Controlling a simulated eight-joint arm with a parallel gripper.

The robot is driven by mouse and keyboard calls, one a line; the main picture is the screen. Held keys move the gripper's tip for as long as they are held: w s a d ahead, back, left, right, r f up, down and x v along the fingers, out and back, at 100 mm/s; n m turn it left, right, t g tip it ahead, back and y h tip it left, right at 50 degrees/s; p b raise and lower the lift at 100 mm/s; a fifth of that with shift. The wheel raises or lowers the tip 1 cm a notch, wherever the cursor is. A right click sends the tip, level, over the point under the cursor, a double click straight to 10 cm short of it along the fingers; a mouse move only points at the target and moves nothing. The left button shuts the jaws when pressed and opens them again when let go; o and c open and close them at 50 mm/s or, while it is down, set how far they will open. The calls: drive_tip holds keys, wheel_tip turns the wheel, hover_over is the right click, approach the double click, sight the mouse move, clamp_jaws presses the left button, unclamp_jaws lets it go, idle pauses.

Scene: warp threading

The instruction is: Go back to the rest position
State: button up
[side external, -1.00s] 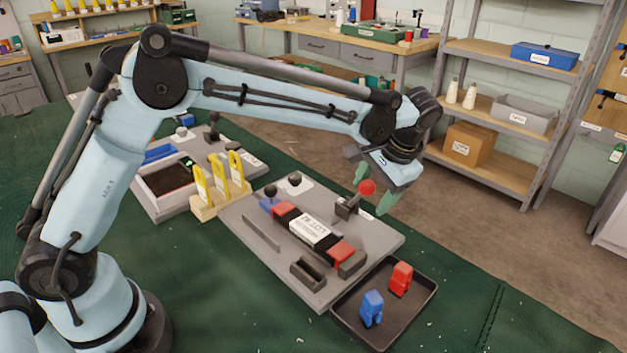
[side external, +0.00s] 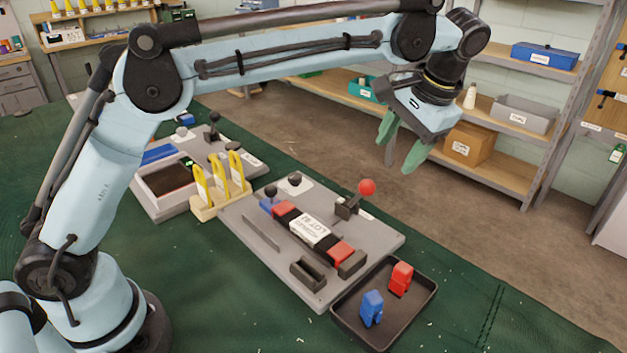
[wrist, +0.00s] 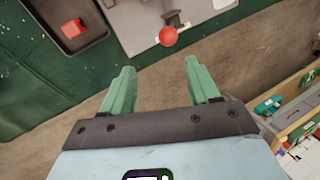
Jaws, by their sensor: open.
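My gripper (side external: 400,148) is open and empty, with green fingers spread apart. It hangs in the air above and beyond the far right edge of the grey board (side external: 250,232). The wrist view shows both green fingers (wrist: 162,90) with nothing between them. A lever with a red ball knob (side external: 367,187) stands on the board below and left of the fingers, apart from them. The red knob also shows in the wrist view (wrist: 168,36).
A black tray (side external: 343,324) at the front right holds a blue piece (side external: 371,308) and a red piece (side external: 401,278). Yellow tools stand in a wooden holder (side external: 205,209) left of the board. A shelf unit (side external: 490,178) stands behind. The air around my gripper looks clear.

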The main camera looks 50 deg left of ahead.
drive_tip(key=shift+r, duration=0.1)
drive_tip(key=s+a+f+n+t+h, duration=0.1)
drive_tip(key=s+a+f+t+h, duration=0.1)
drive_tip(key=s+a, duration=0.5)
drive_tip(key=s+a+f+n+t+h, duration=0.1)
drive_tip(key=s+a+f+t+h, duration=0.1)
drive_tip(key=s+a+f+t, duration=0.2)
drive_tip(key=s+a+t, duration=0.1)
drive_tip(key=s+a, duration=0.2)
drive_tip(key=s, duration=0.4)
drive_tip(key=shift+s+f, duration=0.2)
drive_tip(key=shift+f, duration=0.2)
